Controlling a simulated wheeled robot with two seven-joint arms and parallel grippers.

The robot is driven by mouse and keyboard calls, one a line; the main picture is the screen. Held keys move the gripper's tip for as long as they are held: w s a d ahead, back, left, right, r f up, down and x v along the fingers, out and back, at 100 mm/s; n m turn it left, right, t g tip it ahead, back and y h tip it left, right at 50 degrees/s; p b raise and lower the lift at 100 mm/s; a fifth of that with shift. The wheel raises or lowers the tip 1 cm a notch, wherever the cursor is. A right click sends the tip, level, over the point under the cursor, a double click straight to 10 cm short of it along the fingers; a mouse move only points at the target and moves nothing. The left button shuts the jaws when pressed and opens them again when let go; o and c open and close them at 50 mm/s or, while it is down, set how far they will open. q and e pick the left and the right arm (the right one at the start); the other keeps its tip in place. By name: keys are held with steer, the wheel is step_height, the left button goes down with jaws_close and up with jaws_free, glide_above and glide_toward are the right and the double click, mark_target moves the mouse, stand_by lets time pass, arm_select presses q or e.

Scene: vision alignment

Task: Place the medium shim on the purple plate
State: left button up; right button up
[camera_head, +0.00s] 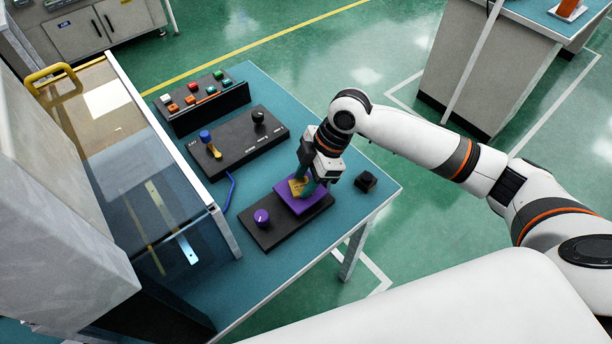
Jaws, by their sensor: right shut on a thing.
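The purple plate (291,203) sits on a dark base on the teal table, beside a purple knob. My right gripper (306,188) comes down from above over the plate. It is shut on a small yellow-orange piece (296,186), which appears to be the medium shim. The piece is low over the plate, partly hidden by the fingers. I cannot tell whether it touches the plate. My left gripper is not in view.
A purple knob (261,216) stands on the same base. A small black block (366,181) lies right of the gripper near the table edge. A black control box (236,149) and a button panel (203,106) stand behind. A glass-fronted machine (140,160) borders the left.

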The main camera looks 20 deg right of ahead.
steer(key=o, duration=0.6)
steer(key=shift+f, duration=0.15)
steer(key=o, duration=0.5)
steer(key=shift+c, duration=0.2)
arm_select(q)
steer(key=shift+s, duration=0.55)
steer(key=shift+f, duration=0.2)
arm_select(e)
steer(key=v, duration=1.2)
steer(key=shift+r, duration=0.2)
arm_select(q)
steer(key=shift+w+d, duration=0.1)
